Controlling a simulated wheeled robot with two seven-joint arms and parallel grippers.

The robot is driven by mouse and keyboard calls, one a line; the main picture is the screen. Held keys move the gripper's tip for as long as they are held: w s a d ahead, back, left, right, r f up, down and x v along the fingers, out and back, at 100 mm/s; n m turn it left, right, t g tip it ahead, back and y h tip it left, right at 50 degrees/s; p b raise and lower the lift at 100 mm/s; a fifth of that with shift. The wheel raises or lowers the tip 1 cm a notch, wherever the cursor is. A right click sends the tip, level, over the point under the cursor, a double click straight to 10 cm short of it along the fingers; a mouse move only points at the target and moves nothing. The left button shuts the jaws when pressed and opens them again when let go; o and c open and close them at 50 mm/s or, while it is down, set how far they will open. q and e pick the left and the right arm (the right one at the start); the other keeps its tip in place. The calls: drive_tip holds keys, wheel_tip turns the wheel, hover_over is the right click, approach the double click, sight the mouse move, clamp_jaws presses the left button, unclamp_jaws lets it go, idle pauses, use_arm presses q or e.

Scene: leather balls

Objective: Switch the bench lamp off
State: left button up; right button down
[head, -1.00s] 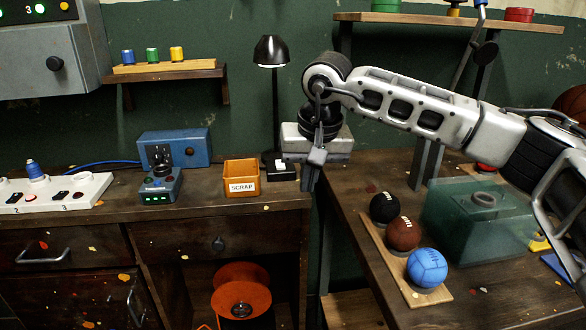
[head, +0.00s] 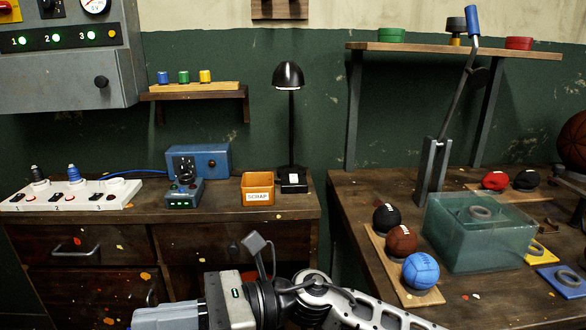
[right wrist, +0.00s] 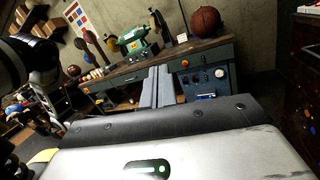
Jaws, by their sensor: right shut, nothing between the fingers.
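The black bench lamp (head: 288,76) stands upright at the right end of the left bench, against the green wall. Its shade looks dark, with no clear glow beneath it. Its black base (head: 291,184) carries a small white patch on top. My right gripper (head: 160,318) is at the bottom of the head view, in front of the drawers and well below the lamp, pointing left. Its fingers are shut and empty in the right wrist view (right wrist: 158,87). The lamp is not in the wrist view. My left gripper is not in view.
An orange scrap bin (head: 257,189) stands just left of the lamp base. A blue box (head: 207,158), a small device (head: 184,194) and a white power strip (head: 75,197) lie further left. Balls on a wooden board (head: 386,258) and a green translucent box (head: 468,240) occupy the right bench.

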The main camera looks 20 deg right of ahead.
drive_tip(key=w+d+f+m+t+h, duration=0.1)
drive_tip(key=d+f+m+t+h, duration=0.35)
drive_tip(key=m, duration=0.75)
drive_tip(key=w+d+f+m+t+h, duration=0.1)
drive_tip(key=d+f+m+t+h, duration=0.1)
drive_tip(key=m+t, duration=0.7)
drive_tip(key=w+d+f+m+t+h, duration=0.1)
drive_tip(key=d+f+m+t+h, duration=0.25)
drive_tip(key=m, duration=1.05)
drive_tip(key=s+d+f+m+g+h, duration=0.3)
drive_tip(key=s+d+f+m, duration=0.1)
drive_tip(key=f+m, duration=0.3)
drive_tip(key=s+d+f+m+g+h, duration=0.2)
drive_tip(key=s+d+f+m+h, duration=0.1)
drive_tip(key=s+d+f+m, duration=0.2)
wheel_tip(320, 180, down, 4)
drive_tip(key=s+m, duration=0.2)
drive_tip(key=m, duration=0.1)
drive_tip(key=shift+g, duration=0.4)
drive_tip(key=shift+s, duration=0.1)
